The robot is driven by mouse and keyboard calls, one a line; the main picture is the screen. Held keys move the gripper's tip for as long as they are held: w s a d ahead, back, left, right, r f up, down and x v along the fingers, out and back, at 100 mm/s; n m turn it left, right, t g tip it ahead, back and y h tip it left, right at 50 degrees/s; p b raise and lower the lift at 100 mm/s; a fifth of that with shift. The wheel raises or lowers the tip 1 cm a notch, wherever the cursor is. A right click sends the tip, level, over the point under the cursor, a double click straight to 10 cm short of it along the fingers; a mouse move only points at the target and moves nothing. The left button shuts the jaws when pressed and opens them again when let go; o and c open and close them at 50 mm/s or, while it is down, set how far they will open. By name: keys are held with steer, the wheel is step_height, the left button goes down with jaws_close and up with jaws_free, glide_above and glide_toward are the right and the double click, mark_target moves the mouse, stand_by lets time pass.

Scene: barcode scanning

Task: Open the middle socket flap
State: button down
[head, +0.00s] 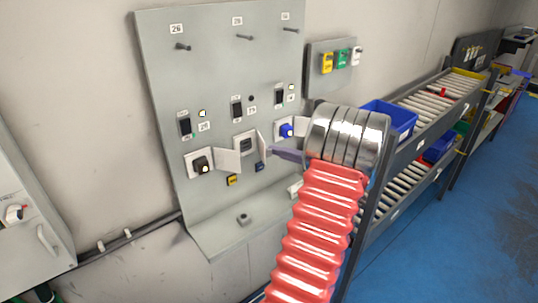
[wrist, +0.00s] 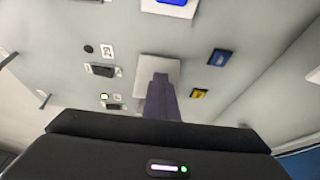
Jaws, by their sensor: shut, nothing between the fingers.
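The middle socket (head: 245,144) sits on the grey panel with its grey centre showing in the head view. Its pale flap (head: 262,145) stands out from the panel at the socket's right side, so it looks open. My gripper (head: 284,155) is shut and empty, just right of this flap; whether it touches the flap I cannot tell. In the wrist view, my shut fingers (wrist: 161,85) overlap a pale plate (wrist: 146,66) at the middle socket and hide part of it.
The left socket (head: 202,166) holds a black plug and has an open flap (head: 228,160). The right socket holds a blue plug (head: 287,131). Yellow (head: 232,180) and blue (head: 259,167) tags sit below. A roller rack (head: 408,152) with blue bins stands right.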

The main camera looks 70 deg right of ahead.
steer(key=c, duration=1.5)
jaws_free()
steer(key=shift+r, duration=0.1)
steer(key=shift+s, duration=0.15)
steer(key=s, duration=0.9)
steer(key=s+a, duration=0.1)
steer(key=s, duration=0.3)
steer(key=shift+s, duration=0.3)
steer(key=shift+c, duration=0.6)
